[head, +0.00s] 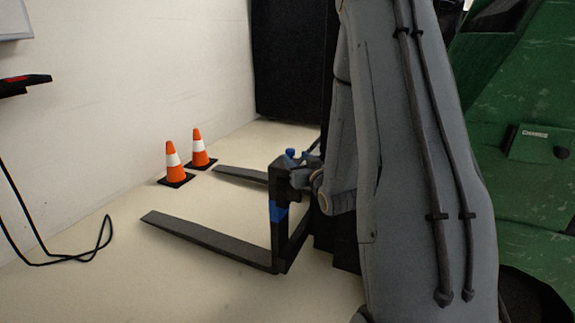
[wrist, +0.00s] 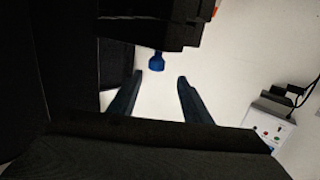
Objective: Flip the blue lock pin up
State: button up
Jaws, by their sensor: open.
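The blue lock pin (wrist: 156,62) shows in the wrist view, sticking out below a black block at the top. It lies just beyond my gripper (wrist: 160,80), between the lines of the two fingers and apart from them. My gripper is open and empty. In the head view a small blue knob, seemingly the lock pin (head: 290,153), stands at the top of the black fork upright (head: 279,235).
Two dark forks (head: 210,240) reach left over the pale floor. Two orange cones (head: 174,165) stand beyond them. A black cable (head: 70,258) lies at left. A green machine (head: 520,170) fills the right side. In the wrist view a white socket box (wrist: 272,125) is at right.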

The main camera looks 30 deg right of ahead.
aim_at(292, 152)
jog(key=shift+w+d+f+t+b, duration=0.2)
jog(key=shift+d+f+t+b, duration=0.2)
jog(key=shift+w+d, duration=0.1)
jog(key=shift+w, duration=0.15)
jog(key=shift+w+d+r+b, duration=0.15)
jog(key=shift+w+b, duration=0.15)
jog(key=shift+w, duration=0.85)
jog(key=shift+w+d+f+b, duration=0.15)
jog(key=shift+w+b, duration=0.1)
jog(key=shift+w, duration=0.95)
jog(key=shift+w+d+r+b, duration=0.15)
jog(key=shift+w+b, duration=0.15)
jog(key=shift+w, duration=0.85)
grip_shut()
